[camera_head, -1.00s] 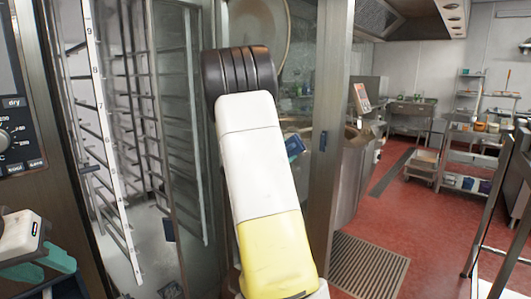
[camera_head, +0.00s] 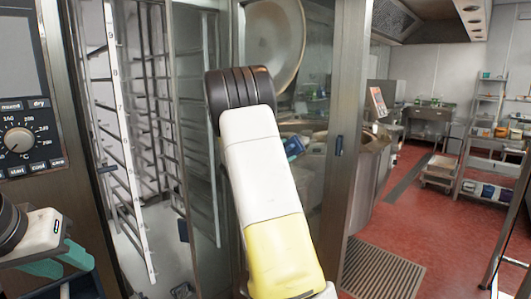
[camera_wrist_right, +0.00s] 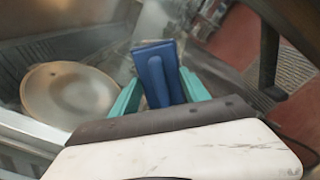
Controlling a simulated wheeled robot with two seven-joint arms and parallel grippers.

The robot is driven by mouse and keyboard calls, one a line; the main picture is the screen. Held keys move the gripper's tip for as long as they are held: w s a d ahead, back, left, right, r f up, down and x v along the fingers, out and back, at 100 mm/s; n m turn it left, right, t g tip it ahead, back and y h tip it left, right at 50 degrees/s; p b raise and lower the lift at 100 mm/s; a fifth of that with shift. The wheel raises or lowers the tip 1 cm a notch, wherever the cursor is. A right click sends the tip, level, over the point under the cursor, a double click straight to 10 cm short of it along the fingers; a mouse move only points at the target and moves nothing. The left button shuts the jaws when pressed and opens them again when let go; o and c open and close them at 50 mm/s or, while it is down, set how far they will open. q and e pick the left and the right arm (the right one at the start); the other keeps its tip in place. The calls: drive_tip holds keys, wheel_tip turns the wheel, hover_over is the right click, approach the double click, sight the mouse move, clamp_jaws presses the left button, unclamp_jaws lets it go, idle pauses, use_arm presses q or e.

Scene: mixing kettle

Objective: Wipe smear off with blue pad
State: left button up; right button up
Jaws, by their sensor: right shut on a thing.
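The blue pad (camera_wrist_right: 158,72) stands between the teal fingers of my right gripper (camera_wrist_right: 160,82) in the right wrist view, and the gripper is shut on it. In the head view my right forearm hides that gripper; a blue patch (camera_head: 293,146) beside the forearm looks like the pad. A round pale disc with a tan ring (camera_head: 275,42) is behind the arm at the top; a similar disc (camera_wrist_right: 68,98) is left of the pad in the wrist view. I cannot make out a distinct smear. My left gripper (camera_head: 60,263) is open and empty at lower left.
An oven control panel (camera_head: 22,130) is at the left. A metal rack (camera_head: 125,140) stands behind the open frame. A steel post (camera_head: 347,130) rises right of my arm. Red floor (camera_head: 410,225) with a floor grate (camera_head: 378,272) is open at the right.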

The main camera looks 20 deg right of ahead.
drive_tip(key=shift+w, duration=0.1)
drive_tip(key=shift+v, duration=3)
drive_tip(key=shift+a, duration=0.1)
drive_tip(key=shift+v, duration=1.45)
